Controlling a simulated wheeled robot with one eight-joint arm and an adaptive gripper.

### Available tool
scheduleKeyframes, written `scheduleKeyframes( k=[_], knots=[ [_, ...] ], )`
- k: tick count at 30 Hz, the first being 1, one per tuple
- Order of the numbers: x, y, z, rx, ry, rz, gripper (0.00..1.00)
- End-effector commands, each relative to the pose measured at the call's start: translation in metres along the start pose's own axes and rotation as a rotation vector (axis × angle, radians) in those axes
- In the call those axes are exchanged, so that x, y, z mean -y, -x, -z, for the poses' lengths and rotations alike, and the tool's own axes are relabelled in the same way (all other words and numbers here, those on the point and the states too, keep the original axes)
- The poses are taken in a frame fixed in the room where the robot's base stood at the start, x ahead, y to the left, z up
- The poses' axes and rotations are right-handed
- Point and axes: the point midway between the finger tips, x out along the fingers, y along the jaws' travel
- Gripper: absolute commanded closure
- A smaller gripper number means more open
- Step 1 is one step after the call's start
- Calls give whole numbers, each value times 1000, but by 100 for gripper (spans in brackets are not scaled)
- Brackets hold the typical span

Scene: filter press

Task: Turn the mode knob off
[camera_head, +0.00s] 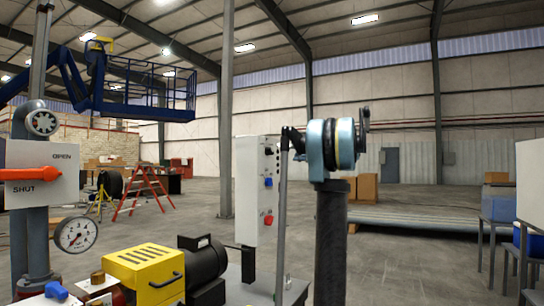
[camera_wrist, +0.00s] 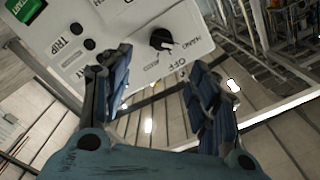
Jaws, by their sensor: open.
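The black mode knob (camera_wrist: 163,40) sits on a white control panel (camera_wrist: 110,28) in the wrist view, with HAND, OFF and a smaller label printed around it. Its pointer seems turned toward HAND, but the fine angle is hard to read. My gripper (camera_wrist: 161,66) is open, with one finger on each side below the knob in the picture. The fingers look apart from the knob, and nothing is between them. The head view shows a white control box (camera_head: 246,195) almost edge-on; my fingers cannot be made out clearly there.
In the head view, a yellow machine (camera_head: 145,268), a gauge (camera_head: 76,235) and an orange OPEN/SHUT lever (camera_head: 32,174) stand left of the box.

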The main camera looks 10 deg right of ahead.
Motion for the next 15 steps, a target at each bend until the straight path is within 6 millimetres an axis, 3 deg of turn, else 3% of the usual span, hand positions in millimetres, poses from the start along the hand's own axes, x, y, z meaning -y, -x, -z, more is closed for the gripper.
scheduleKeyframes(
  k=[15],
  knots=[
    [0, -92, -1, 2, 0, 1, 45]
  ],
)
